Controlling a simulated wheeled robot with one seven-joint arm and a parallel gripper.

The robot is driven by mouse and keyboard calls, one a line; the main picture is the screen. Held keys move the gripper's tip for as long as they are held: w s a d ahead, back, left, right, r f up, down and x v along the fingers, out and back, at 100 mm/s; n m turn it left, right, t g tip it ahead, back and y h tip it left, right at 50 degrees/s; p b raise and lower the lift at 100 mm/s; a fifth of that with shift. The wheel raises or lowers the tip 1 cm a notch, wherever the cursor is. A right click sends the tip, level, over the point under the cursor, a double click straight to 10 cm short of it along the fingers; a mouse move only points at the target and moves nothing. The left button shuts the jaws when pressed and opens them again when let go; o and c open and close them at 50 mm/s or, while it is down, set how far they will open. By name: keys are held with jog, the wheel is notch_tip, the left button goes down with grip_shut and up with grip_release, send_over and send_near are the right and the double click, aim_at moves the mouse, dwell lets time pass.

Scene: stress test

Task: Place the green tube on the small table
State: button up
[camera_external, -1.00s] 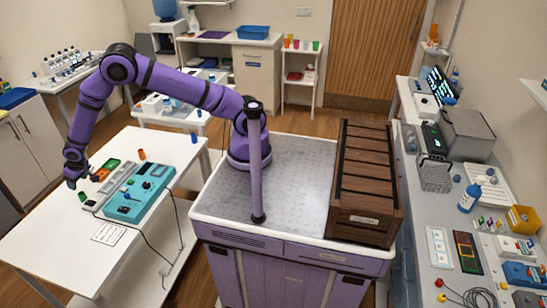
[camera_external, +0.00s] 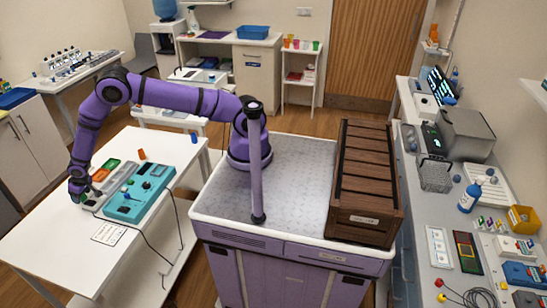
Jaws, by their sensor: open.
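My arm reaches left over the white table (camera_external: 48,236), and my gripper (camera_external: 77,195) points down at its left part, beside the teal device. My gripper is open and small in this view. The green tube stood at this spot a second ago. Now the gripper covers it almost wholly, and I cannot tell whether the fingers touch it. Another white table (camera_external: 172,121), smaller-looking, stands behind; I cannot tell for sure which one is the small table.
A teal device (camera_external: 138,194) with knobs and a cable lies right of the gripper. Green and red trays (camera_external: 103,172), an orange tube (camera_external: 142,154) and a blue tube (camera_external: 194,138) are nearby. A white sheet (camera_external: 108,233) lies in front. The table's front left is clear.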

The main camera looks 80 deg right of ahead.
jog(key=shift+c, duration=0.2)
jog(key=c, duration=1)
jog(key=shift+r, duration=0.1)
notch_tip(320, 180, up, 9)
jog(key=shift+f, duration=0.15)
jog(key=shift+d+r, duration=0.15)
jog(key=shift+r, duration=0.35)
jog(key=s+d+f, duration=0.1)
jog(key=s+d, duration=0.4)
jog(key=d, duration=0.5)
jog(key=s+d+f, duration=0.1)
jog(key=s+d, duration=0.4)
jog(key=d, duration=0.5)
jog(key=s+d+f+m, duration=0.1)
jog(key=s+d, duration=0.5)
jog(key=d, duration=0.5)
